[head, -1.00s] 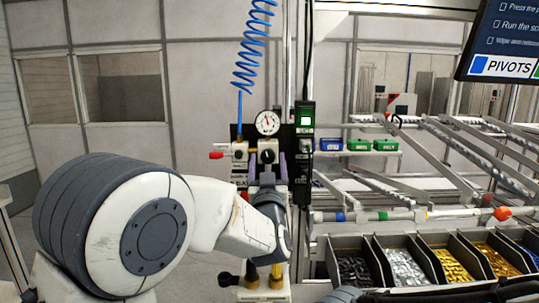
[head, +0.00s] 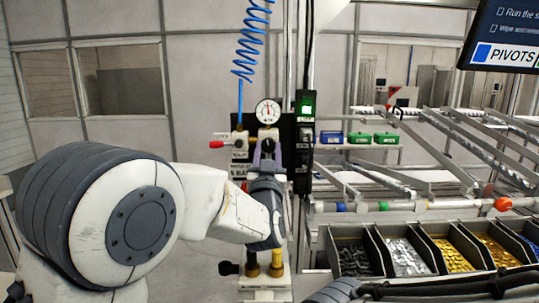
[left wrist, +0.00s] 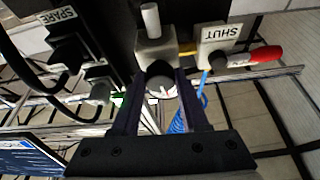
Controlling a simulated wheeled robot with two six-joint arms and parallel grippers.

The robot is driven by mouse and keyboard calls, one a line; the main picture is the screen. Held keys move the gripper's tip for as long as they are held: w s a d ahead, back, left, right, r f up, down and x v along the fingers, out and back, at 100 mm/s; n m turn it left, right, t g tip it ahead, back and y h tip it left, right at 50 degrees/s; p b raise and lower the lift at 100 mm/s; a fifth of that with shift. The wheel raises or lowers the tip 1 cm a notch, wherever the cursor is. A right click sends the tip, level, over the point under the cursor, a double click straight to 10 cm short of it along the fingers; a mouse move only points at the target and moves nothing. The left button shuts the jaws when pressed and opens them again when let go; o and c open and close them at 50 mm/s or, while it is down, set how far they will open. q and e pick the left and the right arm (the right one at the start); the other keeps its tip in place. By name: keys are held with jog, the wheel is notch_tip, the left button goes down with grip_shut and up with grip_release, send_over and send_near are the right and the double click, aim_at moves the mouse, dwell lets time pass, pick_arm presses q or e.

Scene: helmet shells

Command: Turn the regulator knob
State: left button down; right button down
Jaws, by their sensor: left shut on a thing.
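The regulator, with its black knob (head: 267,146), is on the dark panel below a round white pressure gauge (head: 267,112). My left gripper (head: 266,158) reaches it from below, its wrist hiding the lower panel. In the left wrist view, the two dark fingers of the left gripper (left wrist: 160,76) are on either side of the dark round knob (left wrist: 160,69) and shut on it. A pale gauge face shows just below the knob in that view. My right gripper is not in view.
A red-handled valve (head: 216,144) is left of the regulator; its label reads SHUT in the wrist view. A blue coiled hose (head: 248,45) hangs above. A box with a green light (head: 306,108) is close on the right. Open part bins (head: 410,255) stand at lower right.

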pick_arm(q)
jog(key=m+h+b, duration=0.2)
jog(key=m, duration=0.2)
jog(key=shift+a+f+m, duration=0.1)
jog(key=shift+a+m, duration=0.05)
jog(key=shift+m, duration=0.15)
jog(key=shift+a+m+g+h+b, duration=0.1)
jog(key=shift+m+g+h+b, duration=0.5)
jog(key=shift+m, duration=0.8)
jog(key=shift+m+g+h+b, duration=0.3)
jog(key=shift+m+h+b, duration=0.45)
jog(key=shift+m, duration=0.65)
jog(key=shift+r+m, duration=0.2)
jog(key=shift+m, duration=0.1)
jog(key=shift+c, duration=2.1)
grip_release()
